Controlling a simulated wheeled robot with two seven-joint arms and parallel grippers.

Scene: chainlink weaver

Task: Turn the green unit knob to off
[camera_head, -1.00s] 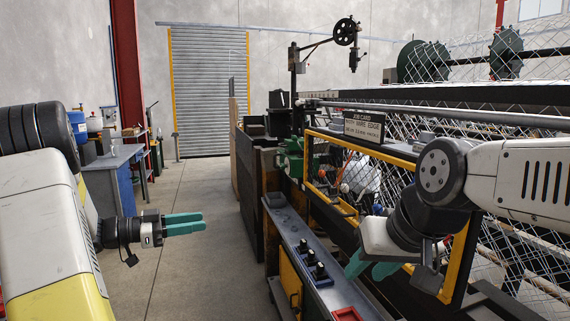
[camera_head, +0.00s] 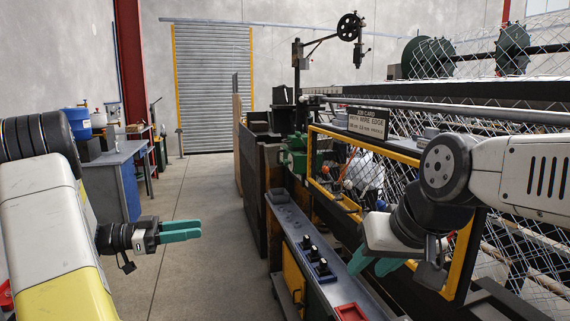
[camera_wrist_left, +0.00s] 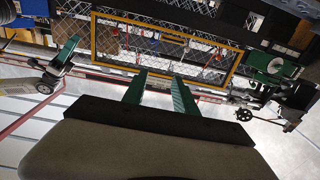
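A green machine part (camera_head: 295,155) sits beyond the console and also shows in the left wrist view (camera_wrist_left: 274,65). I cannot tell which knob is the green unit's. My left gripper (camera_head: 198,230) hangs over the aisle left of the console, well apart from the knobs. Its teal fingers are apart and empty in the left wrist view (camera_wrist_left: 160,84). My right gripper (camera_head: 374,268) is right of the knobs, fingers apart and empty.
A yellow-framed mesh guard (camera_head: 337,193) stands behind the console, below a job card sign (camera_head: 368,122). A red tray (camera_head: 351,312) is at the console's near end. A blue workbench (camera_head: 122,182) stands at the left. The concrete aisle (camera_head: 195,195) is clear.

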